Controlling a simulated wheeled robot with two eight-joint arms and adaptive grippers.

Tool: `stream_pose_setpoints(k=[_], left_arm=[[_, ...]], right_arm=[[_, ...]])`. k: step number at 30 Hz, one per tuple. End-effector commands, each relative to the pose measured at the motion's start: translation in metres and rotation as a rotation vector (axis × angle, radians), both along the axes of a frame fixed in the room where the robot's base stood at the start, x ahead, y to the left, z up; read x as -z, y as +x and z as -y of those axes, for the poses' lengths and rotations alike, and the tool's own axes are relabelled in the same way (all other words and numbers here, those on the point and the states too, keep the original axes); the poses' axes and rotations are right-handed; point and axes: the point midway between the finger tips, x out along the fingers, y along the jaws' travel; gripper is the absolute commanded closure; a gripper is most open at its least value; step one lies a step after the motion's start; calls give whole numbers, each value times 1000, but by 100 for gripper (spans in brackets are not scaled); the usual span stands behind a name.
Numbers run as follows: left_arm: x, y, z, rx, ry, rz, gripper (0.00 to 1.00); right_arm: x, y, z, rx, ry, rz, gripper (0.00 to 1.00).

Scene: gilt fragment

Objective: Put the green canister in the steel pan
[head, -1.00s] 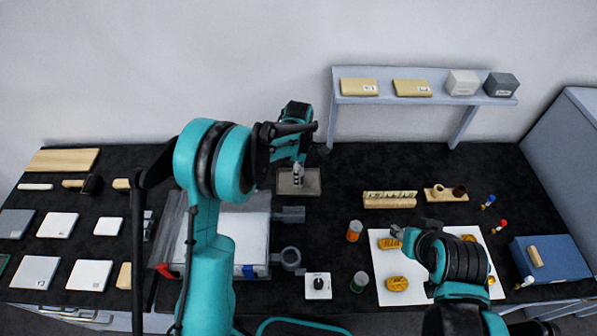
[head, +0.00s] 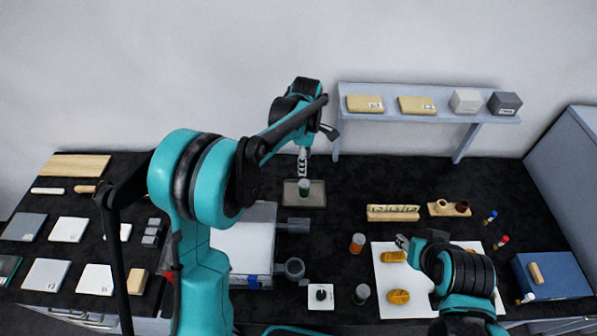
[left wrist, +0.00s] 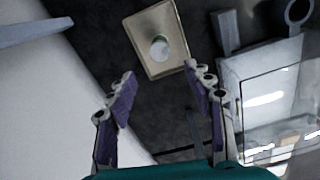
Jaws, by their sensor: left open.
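The steel pan (head: 318,200) is a shallow grey tray near the back middle of the dark bench. A green canister (head: 304,186) stands inside it. In the left wrist view the pan (left wrist: 176,66) shows with the canister's pale round top (left wrist: 160,49) in it. My left gripper (head: 303,165) is above the canister and apart from it. Its fingers are spread and empty in the left wrist view (left wrist: 160,88). My right gripper (head: 402,241) is over the white sheet at the right; its jaws are too small to read.
Another green jar (head: 360,294) and an orange jar (head: 357,243) stand left of the white sheet (head: 390,307). A clear-walled box with grey fittings (head: 295,270) lies in front of the pan. A raised shelf (head: 440,116) stands at the back right.

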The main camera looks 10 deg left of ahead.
Motion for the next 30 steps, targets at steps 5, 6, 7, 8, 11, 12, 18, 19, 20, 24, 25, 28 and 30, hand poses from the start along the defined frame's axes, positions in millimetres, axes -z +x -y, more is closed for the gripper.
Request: stream_pose_setpoints(k=[5,6,7,8,11,12,18,19,20,24,25,28,30], left_arm=[[-25,-19,-7,122,-1,48,48],[-33,-27,-10,173,1,68,48],[-39,-33,-12,217,2,85,48],[-46,-40,-14,263,6,104,48],[-64,-65,-20,422,24,165,48],[-70,-75,-23,484,35,188,48],[-91,-128,-35,794,112,301,48],[-92,-135,-37,840,128,316,48],[-93,-143,-39,887,144,332,48],[-93,-179,-45,1096,233,395,48],[-92,-187,-47,1142,255,407,48],[-87,-209,-51,1282,330,439,48],[-82,-222,-53,1366,380,457,48]], right_arm=[[0,0,0,0,0,0,60],[0,0,0,0,0,0,60],[0,0,0,0,0,0,60],[0,0,0,0,0,0,60],[0,0,0,0,0,0,60],[0,0,0,0,0,0,60],[0,0,0,0,0,0,60],[0,0,0,0,0,0,60],[0,0,0,0,0,0,60],[0,0,0,0,0,0,60],[0,0,0,0,0,0,60],[0,0,0,0,0,0,60],[0,0,0,0,0,0,60]])
